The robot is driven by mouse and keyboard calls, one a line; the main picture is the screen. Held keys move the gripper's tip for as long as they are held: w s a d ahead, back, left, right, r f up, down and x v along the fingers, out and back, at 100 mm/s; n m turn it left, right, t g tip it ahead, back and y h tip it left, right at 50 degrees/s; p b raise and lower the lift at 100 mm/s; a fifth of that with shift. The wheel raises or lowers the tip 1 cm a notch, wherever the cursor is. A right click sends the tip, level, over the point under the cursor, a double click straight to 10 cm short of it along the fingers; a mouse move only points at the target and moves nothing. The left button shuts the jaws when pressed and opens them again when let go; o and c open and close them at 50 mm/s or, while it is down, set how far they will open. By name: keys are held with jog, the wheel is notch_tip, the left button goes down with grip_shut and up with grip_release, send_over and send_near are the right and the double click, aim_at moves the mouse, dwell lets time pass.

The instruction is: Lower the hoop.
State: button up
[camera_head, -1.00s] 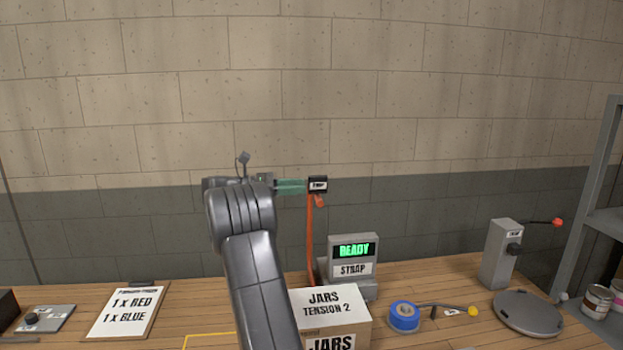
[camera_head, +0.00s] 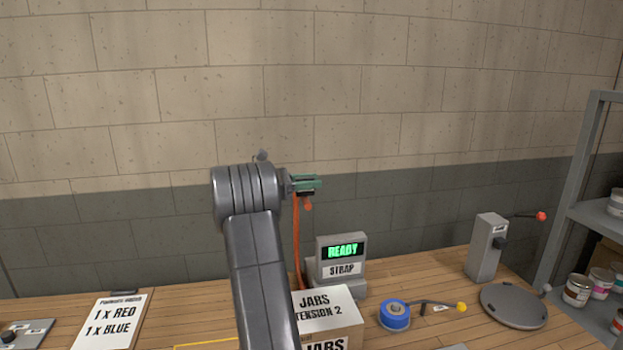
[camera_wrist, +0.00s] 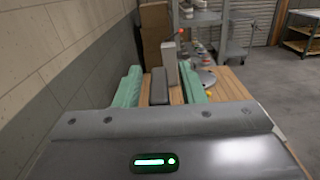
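The orange hoop (camera_head: 297,235) stands upright behind the strap machine (camera_head: 341,262), whose green display reads READY. A dark block (camera_head: 307,193) sits at the hoop's top, with a small orange part (camera_head: 308,205) below it. My gripper (camera_head: 307,183) is at that height, its green fingers overlapping the block in the head view. In the wrist view, a dark grey block (camera_wrist: 158,86) lies between my spread fingers (camera_wrist: 160,84), with gaps on both sides. The gripper looks open around it. My arm hides part of the scene left of the hoop.
A carton marked JARS TENSION 2 (camera_head: 328,311) stands before the machine. Blue tape (camera_head: 395,314), a yellow-knobbed lever (camera_head: 461,307), a round grey plate (camera_head: 514,306) and a grey post (camera_head: 487,247) are to the right. An order board (camera_head: 112,320) lies left.

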jog(key=shift+d, duration=0.35)
grip_shut()
